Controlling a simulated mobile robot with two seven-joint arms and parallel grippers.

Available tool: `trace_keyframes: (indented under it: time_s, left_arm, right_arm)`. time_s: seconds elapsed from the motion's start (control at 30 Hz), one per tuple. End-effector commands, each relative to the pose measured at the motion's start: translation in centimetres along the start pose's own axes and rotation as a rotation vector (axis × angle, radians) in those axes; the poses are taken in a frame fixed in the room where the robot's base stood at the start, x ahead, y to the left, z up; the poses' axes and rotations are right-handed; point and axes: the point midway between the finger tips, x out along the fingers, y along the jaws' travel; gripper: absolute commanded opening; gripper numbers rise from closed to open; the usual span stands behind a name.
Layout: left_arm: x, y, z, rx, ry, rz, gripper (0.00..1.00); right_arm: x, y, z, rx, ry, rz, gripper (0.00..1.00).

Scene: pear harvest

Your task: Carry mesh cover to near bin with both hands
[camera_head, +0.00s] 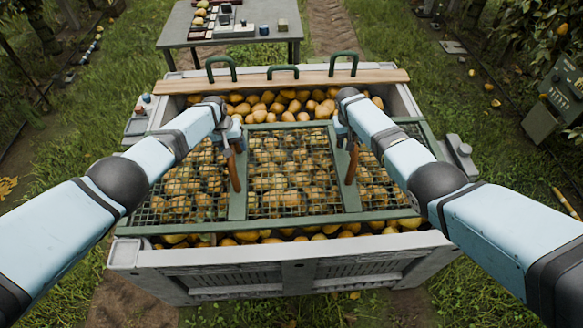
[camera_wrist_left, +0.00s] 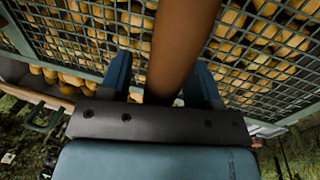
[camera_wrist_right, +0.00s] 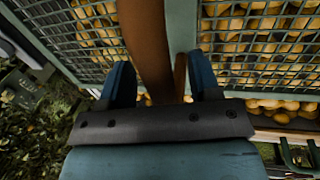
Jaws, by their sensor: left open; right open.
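The mesh cover (camera_head: 290,216), a green frame with wire mesh panels, lies across the top of the grey bin of pears (camera_head: 290,257). It has a brown left handle (camera_head: 235,172) and a brown right handle (camera_head: 351,166) on its inner bars. My left gripper (camera_head: 234,136) is open at the left handle, which passes between its fingers in the left wrist view (camera_wrist_left: 180,50). My right gripper (camera_head: 342,130) is open at the right handle, which shows between its fingers in the right wrist view (camera_wrist_right: 147,45). Whether the fingers touch the handles cannot be told.
A wooden plank (camera_head: 180,86) with green loop handles lies across the bin's far end. Pears show beyond and in front of the cover. A grey table (camera_head: 180,29) with trays stands behind. A green box (camera_head: 550,105) stands at the right. Grass surrounds the bin.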

Motion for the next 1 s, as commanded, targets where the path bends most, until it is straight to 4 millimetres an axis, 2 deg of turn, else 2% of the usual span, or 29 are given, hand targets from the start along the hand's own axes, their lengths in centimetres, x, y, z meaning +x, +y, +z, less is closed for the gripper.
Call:
trace_keyframes:
  time_s: [0.17,0.4,1.0]
  left_arm:
    - [-0.01,0.01,0.0,0.0,0.0,0.0,0.57]
    - [-0.01,0.0,0.01,0.0,-0.001,0.0,0.02]
    - [0.0,-0.04,0.03,-0.001,-0.001,-0.001,0.0]
  right_arm:
    - [-0.03,-0.02,-0.01,0.0,0.0,0.0,0.57]
    - [-0.04,-0.02,-0.01,0.0,0.0,0.0,0.02]
    - [-0.05,0.0,-0.01,0.0,0.0,0.0,0.0]
